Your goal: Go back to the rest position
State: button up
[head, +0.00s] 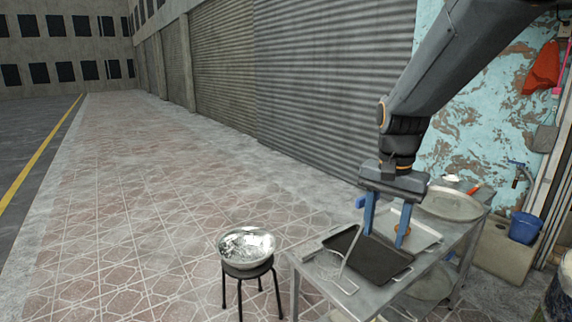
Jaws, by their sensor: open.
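My gripper (385,238) hangs from the arm at the right of the head view, pointing down, with its two blue fingers spread apart. It is above a black tray (365,262) that lies on a metal table (315,275). Nothing shows between the fingers. The left finger overlaps the tray in the picture; I cannot tell whether it touches it. A small brown item (402,229) shows beside the right finger, partly hidden by it.
A light metal tray (425,236) and a round pan (450,206) lie further back on the table. A foil-lined bowl (246,248) stands on a black stool (240,273) at the left. A blue bucket (524,228) stands at the right. The tiled pavement (130,200) is clear.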

jog(key=s+a+f+n+b, duration=0.1)
jog(key=s+f+n+b, duration=0.3)
jog(key=f, duration=0.5)
jog(key=s+a+f+n+b, duration=0.1)
jog(key=s+f+n+b, duration=0.2)
jog(key=f, duration=0.7)
jog(key=s, duration=0.2)
jog(key=shift+s+n+t+b, duration=0.3)
jog(key=shift+n+t+b, duration=0.05)
jog(key=shift+n+t, duration=0.05)
